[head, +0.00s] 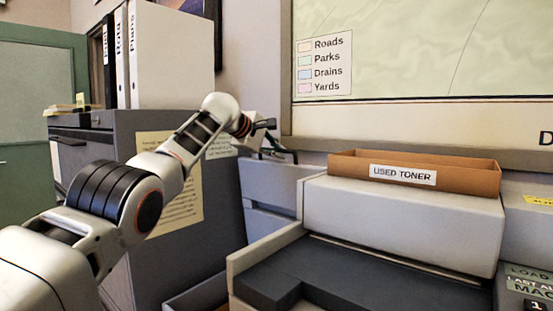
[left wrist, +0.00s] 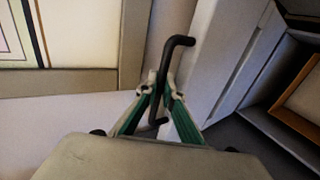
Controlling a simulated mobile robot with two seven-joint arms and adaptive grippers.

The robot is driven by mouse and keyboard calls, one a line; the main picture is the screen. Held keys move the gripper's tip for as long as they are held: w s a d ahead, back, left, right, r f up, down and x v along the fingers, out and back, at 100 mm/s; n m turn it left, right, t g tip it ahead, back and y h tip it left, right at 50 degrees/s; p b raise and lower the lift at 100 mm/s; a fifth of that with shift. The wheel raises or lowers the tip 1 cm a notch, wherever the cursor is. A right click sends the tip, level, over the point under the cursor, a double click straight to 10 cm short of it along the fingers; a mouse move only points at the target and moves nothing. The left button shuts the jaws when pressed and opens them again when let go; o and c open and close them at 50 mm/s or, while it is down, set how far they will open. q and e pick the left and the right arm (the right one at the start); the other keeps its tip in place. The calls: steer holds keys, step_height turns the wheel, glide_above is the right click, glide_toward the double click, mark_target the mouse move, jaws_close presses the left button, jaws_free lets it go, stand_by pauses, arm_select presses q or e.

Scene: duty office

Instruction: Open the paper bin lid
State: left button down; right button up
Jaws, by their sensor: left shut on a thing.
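A black bar handle (left wrist: 180,42) stands up from a pale surface in the left wrist view. My left gripper (left wrist: 160,88) has its two fingers closed around the middle of this handle. In the head view my left gripper (head: 268,142) is at the far end of the outstretched left arm, beside the wall below the map. It is small there, and the handle mostly merges with the dark fingers. A blue-grey panelled unit (head: 270,185) stands just below the gripper; I take it for the paper bin with its lid, but cannot tell how far the lid is open.
A cardboard tray marked USED TONER (head: 465,181) sits on the pale machine (head: 400,218) to the right. A grey cabinet (head: 220,225) carrying binders (head: 165,55) stands to the left, close to my arm. The wall map (head: 430,50) hangs behind.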

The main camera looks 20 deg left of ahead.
arm_select(q)
steer(key=shift+r, duration=0.4)
steer(key=c, duration=2.2)
jaws_free()
steer(key=shift+s, duration=0.1)
steer(key=shift+f, duration=0.3)
steer(key=shift+s+r, duration=0.1)
steer(key=shift+s+r, duration=0.1)
steer(key=shift+s, duration=0.05)
steer(key=v, duration=1.1)
steer(key=shift+s+a+r, duration=0.1)
steer(key=shift+s+a, duration=0.05)
